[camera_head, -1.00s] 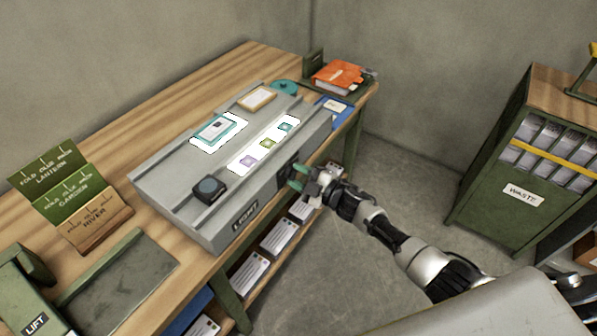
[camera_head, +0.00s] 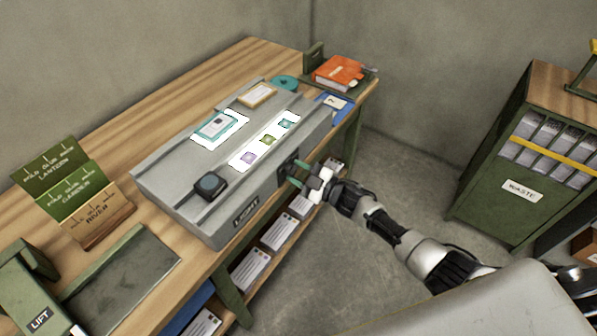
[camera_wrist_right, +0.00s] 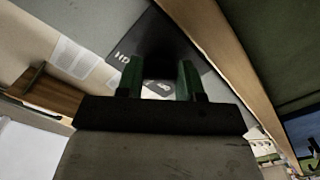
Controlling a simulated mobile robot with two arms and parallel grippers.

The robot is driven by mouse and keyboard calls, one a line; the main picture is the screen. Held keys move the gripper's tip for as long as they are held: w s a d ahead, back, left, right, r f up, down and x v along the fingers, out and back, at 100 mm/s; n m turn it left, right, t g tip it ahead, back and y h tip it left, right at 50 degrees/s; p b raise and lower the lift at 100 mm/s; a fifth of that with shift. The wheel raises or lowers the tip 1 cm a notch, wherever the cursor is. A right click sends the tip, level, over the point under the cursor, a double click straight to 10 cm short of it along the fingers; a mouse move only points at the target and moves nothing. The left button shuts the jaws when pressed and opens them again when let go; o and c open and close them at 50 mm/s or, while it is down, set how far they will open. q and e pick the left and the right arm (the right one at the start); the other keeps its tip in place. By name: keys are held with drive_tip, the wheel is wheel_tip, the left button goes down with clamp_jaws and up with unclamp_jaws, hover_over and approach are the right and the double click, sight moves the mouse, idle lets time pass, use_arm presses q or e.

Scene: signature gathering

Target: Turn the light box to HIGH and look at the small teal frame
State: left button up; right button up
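The grey light box (camera_head: 180,165) stands on the wooden bench with two glowing white windows. A teal-rimmed frame (camera_head: 216,126) lies on the left window. On the right strip lie small purple (camera_head: 250,157), green (camera_head: 268,140) and teal (camera_head: 286,124) squares. A black loupe-like block (camera_head: 209,185) sits near the front left. My right gripper (camera_head: 294,174) is at a dark plate on the box's front side. In the right wrist view its green fingers (camera_wrist_right: 160,80) are apart, with a dark shape between them; whether they touch it is unclear. The plate (camera_wrist_right: 195,55) bears partly hidden lettering. My left gripper is out of view.
A tan frame (camera_head: 257,95) lies at the box's back end. An orange book (camera_head: 338,72) lies beyond it. Fold cards (camera_head: 75,195) and a dark tray (camera_head: 120,285) are at left. Papers lie on the lower shelf. A green waste cabinet (camera_head: 510,185) stands right, past open floor.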

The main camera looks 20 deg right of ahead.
drive_tip(key=o, duration=0.4)
drive_tip(key=v, duration=1.1)
drive_tip(key=shift+b, duration=0.45)
drive_tip(key=s+d+f+m+g+h, duration=0.2)
drive_tip(key=s+f+m+h, duration=0.4)
drive_tip(key=f, duration=0.7)
drive_tip(key=s+d+f+m+g+h, duration=0.25)
drive_tip(key=s+f, duration=0.55)
drive_tip(key=f, duration=0.5)
drive_tip(key=s+a+f+m+g+h, duration=0.1)
drive_tip(key=s+f+g, duration=0.3)
drive_tip(key=s, duration=1)
drive_tip(key=s+a+f+m+g+h, duration=0.1)
drive_tip(key=s+a+f+m+g, duration=0.2)
drive_tip(key=s+f, duration=0.6)
drive_tip(key=s+a+g, duration=0.1)
drive_tip(key=s, duration=0.5)
drive_tip(key=shift+f+g, duration=0.2)
drive_tip(key=shift+g, duration=0.15)
drive_tip(key=shift+m+h, duration=0.25)
